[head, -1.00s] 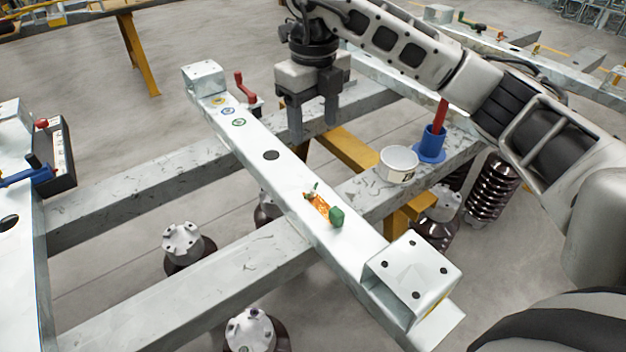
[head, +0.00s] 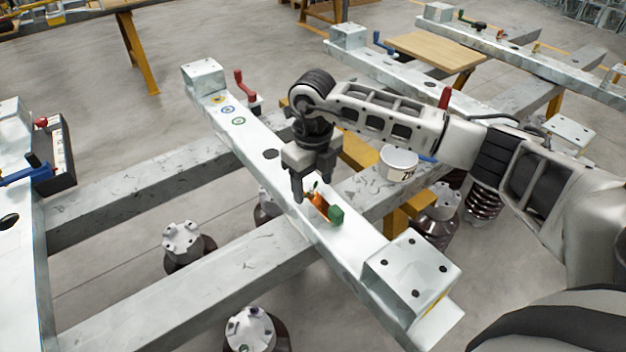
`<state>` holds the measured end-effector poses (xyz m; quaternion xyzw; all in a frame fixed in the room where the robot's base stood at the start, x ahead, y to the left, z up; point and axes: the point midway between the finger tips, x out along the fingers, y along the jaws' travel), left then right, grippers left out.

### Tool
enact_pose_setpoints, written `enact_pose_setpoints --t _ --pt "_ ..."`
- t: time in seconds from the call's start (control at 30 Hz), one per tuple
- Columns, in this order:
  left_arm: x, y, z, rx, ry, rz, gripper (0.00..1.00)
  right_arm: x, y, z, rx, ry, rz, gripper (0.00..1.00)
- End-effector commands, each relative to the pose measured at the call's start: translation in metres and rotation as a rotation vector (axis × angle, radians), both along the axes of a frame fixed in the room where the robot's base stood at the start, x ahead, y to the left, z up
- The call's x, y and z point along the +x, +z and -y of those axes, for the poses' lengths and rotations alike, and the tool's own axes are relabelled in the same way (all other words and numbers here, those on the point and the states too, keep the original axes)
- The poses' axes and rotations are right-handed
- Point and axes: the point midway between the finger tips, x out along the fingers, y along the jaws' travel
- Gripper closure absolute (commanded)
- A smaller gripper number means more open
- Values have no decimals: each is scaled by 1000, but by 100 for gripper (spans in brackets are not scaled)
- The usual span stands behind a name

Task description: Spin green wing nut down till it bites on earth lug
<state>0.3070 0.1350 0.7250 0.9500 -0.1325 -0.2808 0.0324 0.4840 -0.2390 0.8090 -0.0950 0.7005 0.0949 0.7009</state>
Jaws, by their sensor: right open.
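An orange earth lug (head: 319,206) lies on top of the pale metal beam (head: 350,245), right of its middle. A small green piece, which looks like the green wing nut (head: 315,186), stands at the lug's far end, partly hidden by my gripper. A larger green block (head: 336,214) is at the lug's near end. My right gripper (head: 313,187) points down with its fingers apart, just over the far end of the lug. I cannot tell whether a finger touches the nut. My left gripper is out of view.
A white pot (head: 398,164) stands on the cross rail to the right. A bolted end block (head: 412,268) rises at the near end.

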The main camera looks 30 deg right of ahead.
Motion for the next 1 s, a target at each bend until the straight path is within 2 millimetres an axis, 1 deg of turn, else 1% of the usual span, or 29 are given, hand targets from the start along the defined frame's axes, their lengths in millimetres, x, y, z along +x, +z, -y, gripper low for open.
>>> enact_pose_setpoints --t 0.13,0.17,0.2,0.3,0.43,0.5,0.57,0.8,0.9,1.0 --pt "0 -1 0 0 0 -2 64 0 0 0 0 0 0 40" --pt "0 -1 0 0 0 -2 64 0 0 0 0 0 0 43" --pt "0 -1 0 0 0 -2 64 0 0 0 0 0 0 54" --pt "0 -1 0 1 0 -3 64 0 0 0 -1 -1 0 79" --pt "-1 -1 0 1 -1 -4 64 0 1 1 -2 -6 1 79" --pt "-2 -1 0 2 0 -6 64 0 1 2 -3 -35 1 79" --pt "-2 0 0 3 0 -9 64 0 2 2 -4 -87 1 79" --pt "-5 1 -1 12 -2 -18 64 0 2 3 -6 -376 2 79" --pt "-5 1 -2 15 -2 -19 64 -1 2 3 -6 -445 2 79" --pt "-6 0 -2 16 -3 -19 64 0 1 3 -7 -470 3 79"
